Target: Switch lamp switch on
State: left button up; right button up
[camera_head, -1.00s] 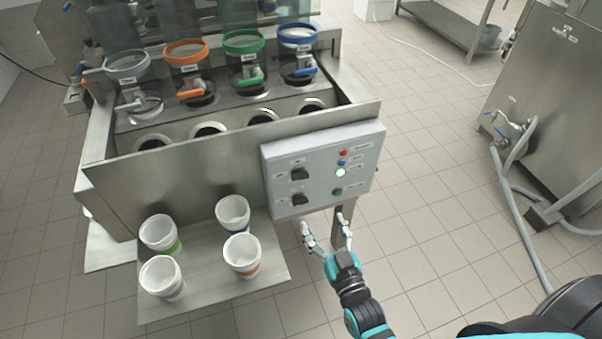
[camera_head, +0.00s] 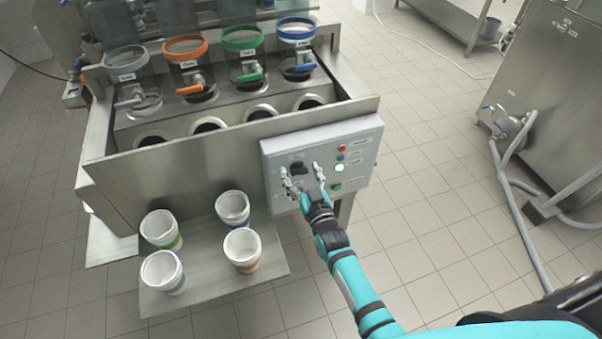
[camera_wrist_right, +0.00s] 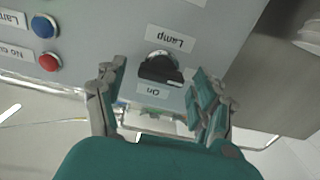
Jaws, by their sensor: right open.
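The lamp switch is a black rotary knob (camera_head: 298,168) on the grey control panel (camera_head: 368,141). In the right wrist view the knob (camera_wrist_right: 160,68) shows upside down between a "Lamp" label and an "On" label. My right gripper (camera_head: 303,176) is open at the panel front, with one finger on either side of the knob. In the right wrist view the gripper (camera_wrist_right: 158,84) shows gaps between the fingers and the knob; I cannot tell any contact. The lower knob is hidden behind the gripper. My left gripper is not in view.
Blue (camera_wrist_right: 43,26) and red (camera_wrist_right: 49,62) buttons sit beside the knob. A lit white indicator (camera_head: 339,168) and a green button (camera_head: 336,187) are right of the gripper. Several white cups stand on the metal shelf (camera_head: 210,295) at lower left.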

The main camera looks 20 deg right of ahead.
jog(key=c, duration=1.2)
jog(key=shift+o, duration=0.2)
jog(key=shift+m, duration=0.3)
jog(key=m, duration=0.8)
jog(key=shift+d+f, duration=0.1)
jog(key=shift+d, duration=0.05)
jog(key=m+b, duration=0.1)
jog(key=m, duration=0.3)
jog(key=shift+f, duration=0.1)
jog(key=m+b, duration=0.1)
jog(key=m, duration=0.4)
jog(key=shift+f, duration=0.1)
jog(key=shift+m, duration=0.3)
